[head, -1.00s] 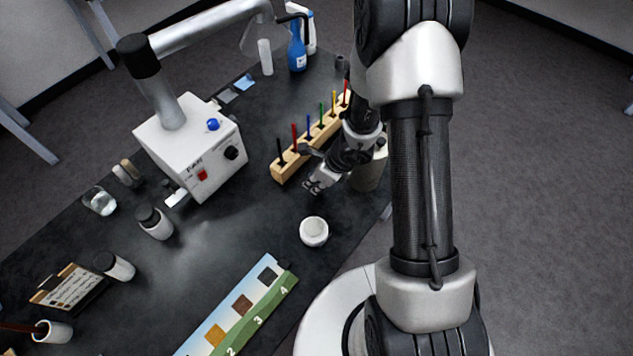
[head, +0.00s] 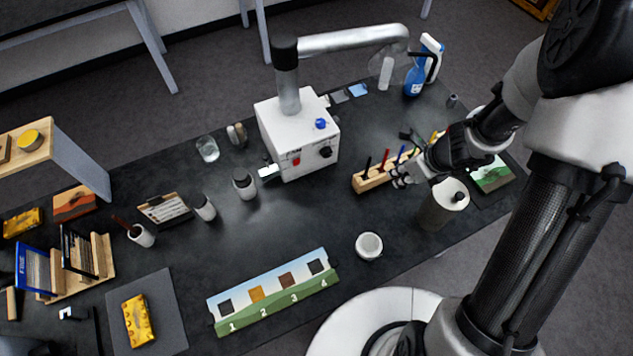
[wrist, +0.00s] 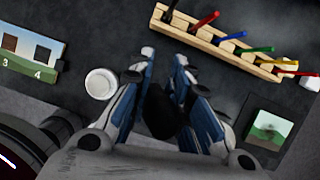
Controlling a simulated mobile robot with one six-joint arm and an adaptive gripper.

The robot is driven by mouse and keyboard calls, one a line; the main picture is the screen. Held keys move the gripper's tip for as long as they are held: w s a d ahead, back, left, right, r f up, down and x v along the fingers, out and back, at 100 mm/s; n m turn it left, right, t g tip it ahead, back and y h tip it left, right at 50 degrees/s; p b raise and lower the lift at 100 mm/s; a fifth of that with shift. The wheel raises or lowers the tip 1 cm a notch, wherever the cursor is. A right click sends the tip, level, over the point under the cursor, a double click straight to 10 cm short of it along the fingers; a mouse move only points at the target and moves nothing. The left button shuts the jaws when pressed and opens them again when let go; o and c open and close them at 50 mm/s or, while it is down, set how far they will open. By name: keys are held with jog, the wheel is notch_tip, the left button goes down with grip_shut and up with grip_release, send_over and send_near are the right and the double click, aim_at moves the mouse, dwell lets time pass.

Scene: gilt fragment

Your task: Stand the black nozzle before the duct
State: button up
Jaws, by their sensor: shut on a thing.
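My gripper (head: 402,176) is beside the wooden pen rack, above the table. In the wrist view my gripper (wrist: 165,75) has its two blue-padded fingers on either side of a dark object, which I take for the black nozzle (wrist: 160,115). Its outline is mostly hidden by the fingers and shadow, and in the head view I cannot make it out. The duct (head: 350,41) is a grey metal pipe that rises from the white fan box (head: 298,137) and bends right, ending in a clear hood (head: 387,65) over the back of the table.
A white cup (head: 368,246) and numbered board (head: 275,297) lie nearer. A blue spray bottle (head: 414,84) stands by the hood. The middle of the table (head: 290,215) is clear.

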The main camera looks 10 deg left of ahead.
jog(key=w+a+n+g+y+b, duration=0.1)
jog(key=w+a+n+b, duration=0.25)
jog(key=a, duration=1.15)
jog(key=s+a+n+g+b, duration=0.1)
jog(key=s+a+n, duration=0.15)
jog(key=a, duration=0.75)
jog(key=s+a+n+g+b, duration=0.1)
jog(key=a+n, duration=0.2)
jog(key=a, duration=0.7)
jog(key=f+b, duration=0.1)
jog(key=f, duration=0.4)
jog(key=f+b, duration=0.1)
jog(key=f, duration=0.4)
jog(key=f+b, duration=0.2)
jog(key=f, duration=0.3)
jog(key=shift+a, duration=0.25)
jog(key=shift+f+b, duration=0.6)
jog(key=shift+f, duration=1.8)
jog(key=shift+f, duration=0.15)
jog(key=o, duration=0.5)
jog(key=shift+c, duration=0.2)
jog(key=shift+o, duration=0.7)
